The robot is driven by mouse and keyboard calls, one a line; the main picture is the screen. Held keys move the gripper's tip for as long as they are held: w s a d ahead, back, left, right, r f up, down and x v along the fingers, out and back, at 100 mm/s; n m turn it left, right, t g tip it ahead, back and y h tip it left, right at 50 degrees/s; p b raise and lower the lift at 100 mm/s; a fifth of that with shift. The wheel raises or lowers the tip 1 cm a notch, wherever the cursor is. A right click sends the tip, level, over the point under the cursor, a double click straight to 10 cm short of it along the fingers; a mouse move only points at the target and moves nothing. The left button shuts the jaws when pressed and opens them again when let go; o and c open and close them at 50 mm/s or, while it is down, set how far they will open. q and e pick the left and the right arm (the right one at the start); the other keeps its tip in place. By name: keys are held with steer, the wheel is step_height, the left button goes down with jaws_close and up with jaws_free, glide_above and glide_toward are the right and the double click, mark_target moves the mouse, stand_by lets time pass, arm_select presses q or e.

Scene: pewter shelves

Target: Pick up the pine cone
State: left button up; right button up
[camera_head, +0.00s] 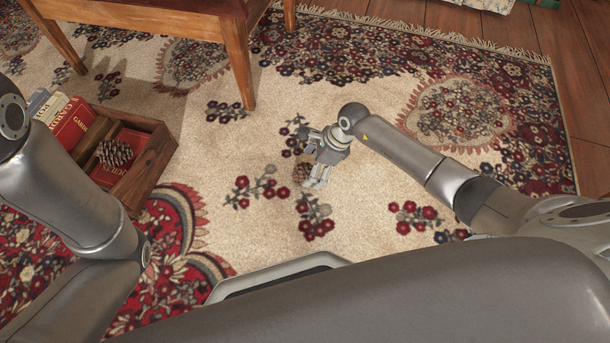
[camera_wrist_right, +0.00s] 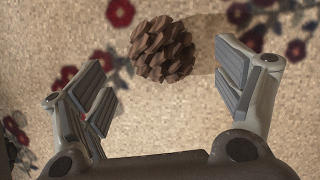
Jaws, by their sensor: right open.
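A brown pine cone (camera_head: 301,172) lies on the patterned rug, partly hidden by my right gripper (camera_head: 316,183) in the head view. In the right wrist view the pine cone (camera_wrist_right: 162,49) shows whole, at the top centre, just beyond the fingertips and between their lines. My right gripper (camera_wrist_right: 165,90) is open and empty, with its fingers spread wide to either side. A second pine cone (camera_head: 115,153) sits in a wooden crate at the left.
The wooden crate (camera_head: 153,165) also holds red books (camera_head: 70,124) and stands beside my left arm. A wooden table or bench (camera_head: 160,17) with legs on the rug (camera_head: 215,150) is at the top left. The rug around the near pine cone is clear.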

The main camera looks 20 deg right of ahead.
mark_target(308, 168)
steer(key=shift+w+b+x, duration=0.1)
steer(key=shift+b+x, duration=1.15)
steer(key=shift+x, duration=0.1)
steer(key=shift+w+b+x, duration=0.15)
steer(key=shift+b+x, duration=1.1)
steer(key=shift+x, duration=0.05)
steer(key=shift+a+r, duration=0.15)
steer(key=shift+r, duration=0.05)
steer(key=c, duration=1)
steer(key=shift+r, duration=0.15)
